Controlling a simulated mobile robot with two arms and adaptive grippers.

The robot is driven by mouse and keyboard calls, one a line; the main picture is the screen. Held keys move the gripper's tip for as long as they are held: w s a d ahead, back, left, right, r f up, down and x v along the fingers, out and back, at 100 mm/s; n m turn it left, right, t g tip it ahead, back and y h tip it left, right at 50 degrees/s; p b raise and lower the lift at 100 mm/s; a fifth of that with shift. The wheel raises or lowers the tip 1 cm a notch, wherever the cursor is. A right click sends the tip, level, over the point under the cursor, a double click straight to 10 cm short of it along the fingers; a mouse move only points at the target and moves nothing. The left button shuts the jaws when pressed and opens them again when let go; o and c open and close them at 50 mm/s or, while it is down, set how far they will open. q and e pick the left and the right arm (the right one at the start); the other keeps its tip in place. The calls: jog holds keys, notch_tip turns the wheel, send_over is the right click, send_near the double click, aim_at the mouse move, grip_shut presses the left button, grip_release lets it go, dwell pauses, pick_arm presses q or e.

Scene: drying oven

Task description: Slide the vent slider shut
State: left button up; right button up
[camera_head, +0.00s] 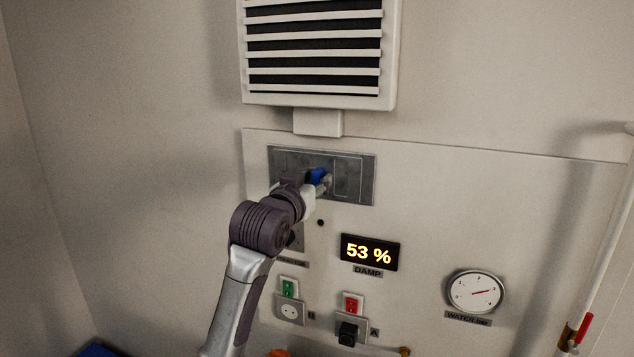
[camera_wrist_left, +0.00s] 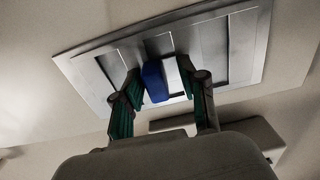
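The vent slider is a grey metal plate (camera_head: 356,180) set in the wall panel, with a blue handle (camera_head: 317,176) near its middle. In the left wrist view the plate (camera_wrist_left: 245,45) fills the upper part, and the blue handle (camera_wrist_left: 154,82) stands out from it. My left gripper (camera_head: 319,186) is at the handle. In the left wrist view its two fingers (camera_wrist_left: 160,80) stand on either side of the handle, open. A gap shows on the handle's right; the left finger is very close to it, and I cannot tell whether they touch. My right gripper is not in view.
A white louvred vent (camera_head: 315,55) is above the plate. Below are a display (camera_head: 369,252) reading 53 %, a green switch (camera_head: 289,288), a red switch (camera_head: 353,303) and a black plug (camera_head: 348,333). A round gauge (camera_head: 475,291) and a pipe (camera_head: 606,255) are at the right.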

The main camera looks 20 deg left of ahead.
pick_arm(q)
jog(key=shift+a, duration=0.1)
jog(key=shift+s, duration=0.15)
jog(key=s, duration=1.1)
jog(key=shift+s+a, duration=0.2)
jog(key=shift+s, duration=0.1)
